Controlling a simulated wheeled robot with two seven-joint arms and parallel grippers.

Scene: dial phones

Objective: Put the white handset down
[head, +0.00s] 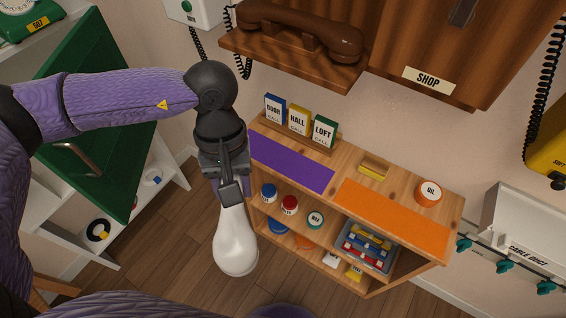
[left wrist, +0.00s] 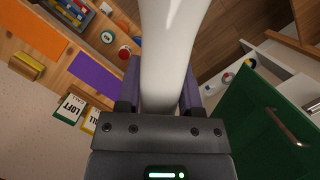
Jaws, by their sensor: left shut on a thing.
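The white handset (head: 234,245) hangs from my left gripper (head: 231,190) in the head view, its rounded end pointing down over the floor in front of the shelf. My left gripper is shut on it. In the left wrist view the white handset (left wrist: 168,50) runs up from between the purple fingers of my left gripper (left wrist: 158,100). Its far end is out of that view. My right gripper is not in view.
A wooden shelf with a purple mat (head: 290,160) and an orange mat (head: 392,216) stands to the right. A brown phone (head: 300,28) is on the wall above. A green door (head: 95,120) stands open at left.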

